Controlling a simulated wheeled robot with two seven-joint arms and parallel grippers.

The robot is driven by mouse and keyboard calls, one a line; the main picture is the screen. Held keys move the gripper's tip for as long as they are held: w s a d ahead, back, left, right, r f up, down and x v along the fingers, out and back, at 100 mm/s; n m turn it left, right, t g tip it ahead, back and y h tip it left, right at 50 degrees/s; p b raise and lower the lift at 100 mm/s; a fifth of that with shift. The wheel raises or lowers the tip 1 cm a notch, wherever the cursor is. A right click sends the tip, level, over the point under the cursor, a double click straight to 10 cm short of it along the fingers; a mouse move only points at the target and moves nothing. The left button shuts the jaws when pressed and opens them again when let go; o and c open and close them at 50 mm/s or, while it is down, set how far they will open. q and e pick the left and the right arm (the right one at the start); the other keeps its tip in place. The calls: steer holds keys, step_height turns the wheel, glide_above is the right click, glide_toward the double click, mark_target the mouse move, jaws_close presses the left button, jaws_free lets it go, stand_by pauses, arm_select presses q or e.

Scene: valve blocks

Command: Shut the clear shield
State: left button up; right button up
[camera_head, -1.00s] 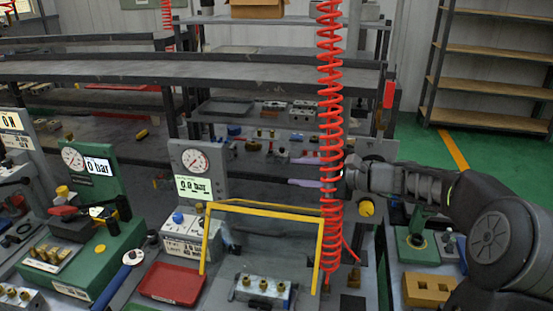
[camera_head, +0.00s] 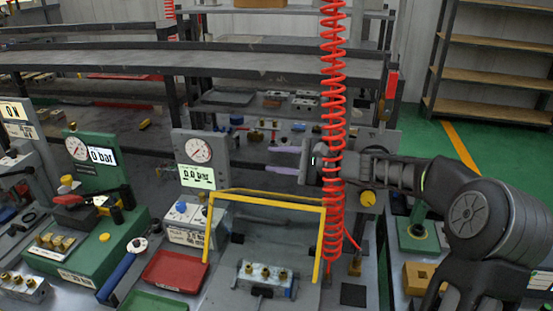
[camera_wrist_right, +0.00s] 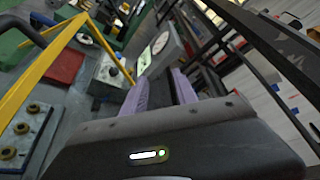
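The clear shield has a yellow frame (camera_head: 268,203) that stands raised above a metal valve block (camera_head: 252,283) on the bench. Its clear panel is hard to make out. In the right wrist view the yellow frame (camera_wrist_right: 38,72) runs along the left side. My right gripper (camera_head: 272,160) is open, with two purple fingers apart and nothing seen between them. It is behind and above the frame's top bar, pointing left, and looks apart from it. In the right wrist view the fingers (camera_wrist_right: 155,85) point towards the gauge panel. My left gripper is not in view.
A coiled red hose (camera_head: 333,120) hangs in front of my right gripper. A gauge panel (camera_head: 200,165) stands left of the shield. A red tray (camera_head: 175,272) and a green fixture (camera_head: 95,255) lie further left. A grey shelf (camera_head: 270,68) runs behind.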

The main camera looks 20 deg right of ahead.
steer(key=shift+w+a, duration=0.1)
steer(key=shift+w, duration=0.05)
steer(key=shift+c, duration=0.2)
jaws_close()
stand_by(1.2)
